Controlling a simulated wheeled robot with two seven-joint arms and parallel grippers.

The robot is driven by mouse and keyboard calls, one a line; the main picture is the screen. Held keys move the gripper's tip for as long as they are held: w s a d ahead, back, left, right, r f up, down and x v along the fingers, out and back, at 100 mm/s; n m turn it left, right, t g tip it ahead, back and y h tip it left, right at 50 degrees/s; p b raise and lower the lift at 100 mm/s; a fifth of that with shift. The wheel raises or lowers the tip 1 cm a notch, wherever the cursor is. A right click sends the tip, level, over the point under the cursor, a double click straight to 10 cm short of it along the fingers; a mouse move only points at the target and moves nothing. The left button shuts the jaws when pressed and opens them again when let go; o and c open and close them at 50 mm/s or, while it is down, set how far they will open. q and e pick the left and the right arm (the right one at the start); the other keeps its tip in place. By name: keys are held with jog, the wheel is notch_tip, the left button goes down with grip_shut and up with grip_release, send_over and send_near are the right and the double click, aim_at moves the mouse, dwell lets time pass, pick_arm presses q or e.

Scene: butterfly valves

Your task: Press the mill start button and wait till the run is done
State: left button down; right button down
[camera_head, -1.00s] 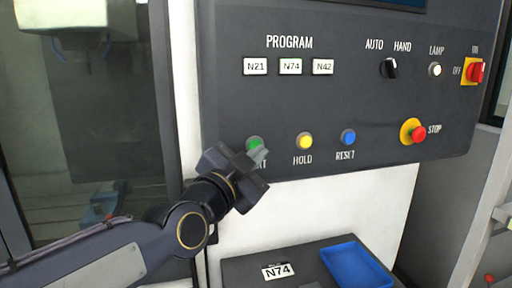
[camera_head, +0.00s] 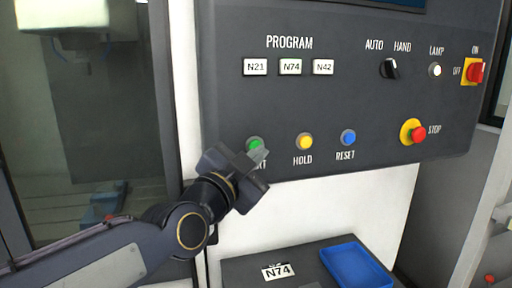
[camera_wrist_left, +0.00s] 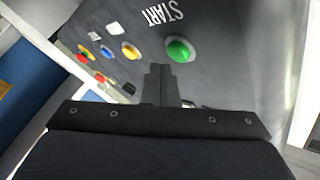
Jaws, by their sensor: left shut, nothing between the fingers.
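The green start button (camera_head: 254,144) is on the lower left of the dark control panel (camera_head: 350,115). In the left wrist view the green button (camera_wrist_left: 180,50) shows fully, with the word START beside it. My left gripper (camera_head: 259,156) is shut and empty. In the head view its fingertips overlap the lower edge of the button and cover part of its label. In the wrist view the fingertips show just below and left of the button, apart from it in the picture. I cannot tell how far they are from the panel. My right gripper is not in view.
The yellow HOLD button (camera_head: 304,141) and blue RESET button (camera_head: 348,137) sit to the right. A red STOP button (camera_head: 417,134) is farther right. Program labels N21, N74 and N42 are above. A blue tray (camera_head: 355,268) lies below, beside an N74 label (camera_head: 278,271).

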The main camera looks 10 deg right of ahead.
pick_arm(q)
jog(key=shift+w, duration=0.2)
dwell(0.4)
jog(key=shift+w, duration=0.25)
